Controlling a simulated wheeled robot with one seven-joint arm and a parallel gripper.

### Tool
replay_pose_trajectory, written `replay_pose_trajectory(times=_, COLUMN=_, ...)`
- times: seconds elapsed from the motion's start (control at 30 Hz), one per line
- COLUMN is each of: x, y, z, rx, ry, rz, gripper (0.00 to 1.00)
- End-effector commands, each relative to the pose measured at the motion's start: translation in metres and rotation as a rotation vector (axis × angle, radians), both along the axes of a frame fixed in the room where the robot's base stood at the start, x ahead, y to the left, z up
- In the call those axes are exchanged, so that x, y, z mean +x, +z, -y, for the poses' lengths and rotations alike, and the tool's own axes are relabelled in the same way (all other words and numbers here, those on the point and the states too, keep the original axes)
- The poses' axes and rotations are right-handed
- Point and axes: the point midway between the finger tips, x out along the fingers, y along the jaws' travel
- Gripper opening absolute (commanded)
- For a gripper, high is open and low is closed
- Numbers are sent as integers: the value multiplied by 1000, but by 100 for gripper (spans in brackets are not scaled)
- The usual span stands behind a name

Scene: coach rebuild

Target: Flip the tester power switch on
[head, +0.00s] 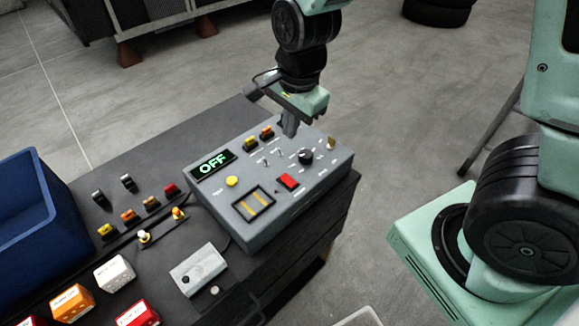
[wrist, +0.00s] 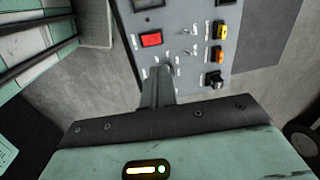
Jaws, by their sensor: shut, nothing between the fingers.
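The tester (head: 272,225) is a grey box on the dark bench, with a lit display (head: 214,164) reading "OFF". Its sloped panel carries small metal toggle switches (head: 265,162), a black knob (head: 305,157), a red button (head: 289,181) and a yellow button (head: 232,181). A pale lever (head: 331,143) stands near the far right corner. The labels are too small to read, so I cannot tell which is the power switch. My gripper (head: 289,130) is shut and empty, pointing down over the panel's back part. In the wrist view its fingertips (wrist: 162,72) cover part of the panel.
Yellow and orange connectors (head: 266,132) sit along the tester's back edge. To the left are a blue bin (head: 40,225), several coloured blocks (head: 115,273) and a small light grey box (head: 198,268) with a cable. Grey floor surrounds the bench.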

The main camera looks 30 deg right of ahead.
Motion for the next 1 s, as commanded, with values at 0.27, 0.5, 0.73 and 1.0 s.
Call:
replay_pose_trajectory(times=0.27, x=5, y=-2, z=5, rx=0, ry=-58, rz=3, gripper=0)
replay_pose_trajectory(times=0.5, x=5, y=-4, z=4, rx=-1, ry=-56, rz=2, gripper=0)
replay_pose_trajectory(times=0.73, x=8, y=-31, z=4, rx=-1, ry=-59, rz=-3, gripper=0)
replay_pose_trajectory(times=1.0, x=13, y=-76, z=2, rx=0, ry=-56, rz=-3, gripper=0)
